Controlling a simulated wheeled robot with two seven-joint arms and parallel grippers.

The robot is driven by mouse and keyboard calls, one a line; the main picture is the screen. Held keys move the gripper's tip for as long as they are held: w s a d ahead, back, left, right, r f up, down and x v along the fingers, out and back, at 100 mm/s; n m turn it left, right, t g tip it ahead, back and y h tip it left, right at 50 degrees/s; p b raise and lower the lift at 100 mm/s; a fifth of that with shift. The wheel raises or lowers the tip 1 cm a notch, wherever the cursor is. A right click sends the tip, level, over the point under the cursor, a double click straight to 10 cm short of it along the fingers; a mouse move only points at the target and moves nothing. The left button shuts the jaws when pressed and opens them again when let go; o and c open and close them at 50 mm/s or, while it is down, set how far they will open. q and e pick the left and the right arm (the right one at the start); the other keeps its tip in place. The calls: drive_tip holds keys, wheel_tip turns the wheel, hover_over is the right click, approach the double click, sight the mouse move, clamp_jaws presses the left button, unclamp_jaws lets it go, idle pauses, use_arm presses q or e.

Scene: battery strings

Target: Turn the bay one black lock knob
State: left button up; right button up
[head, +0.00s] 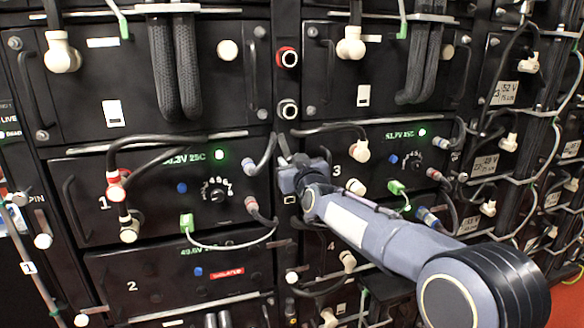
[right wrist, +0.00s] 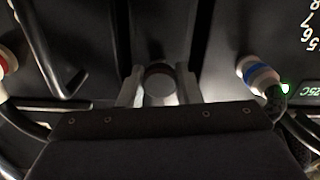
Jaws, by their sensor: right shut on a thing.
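Bay one (head: 150,190) is the black panel marked 1 at the left in the head view, with a lit green readout and a dial. My right gripper (head: 287,162) reaches the narrow upright strip between bay one and bay three. In the right wrist view a round dark-rimmed knob (right wrist: 158,86) sits between the two fingers of my right gripper (right wrist: 159,90), and the gripper is shut on it. In the head view the knob is hidden by my gripper. My left gripper is in neither view.
Bay three (head: 370,160) is close to the right of my gripper. Cable plugs flank the strip; a blue-banded plug (right wrist: 258,72) shows in the wrist view. A red-ringed socket (head: 287,58) and a white-ringed socket (head: 288,109) are above. Bay two (head: 170,285) carries a red label.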

drive_tip(key=shift+m, duration=1.8)
drive_tip(key=o, duration=1)
drive_tip(key=shift+c, duration=0.2)
drive_tip(key=b+v, duration=0.1)
drive_tip(key=v, duration=0.6)
drive_tip(key=shift+s+d+b, duration=0.15)
drive_tip(key=shift+s+b, duration=0.2)
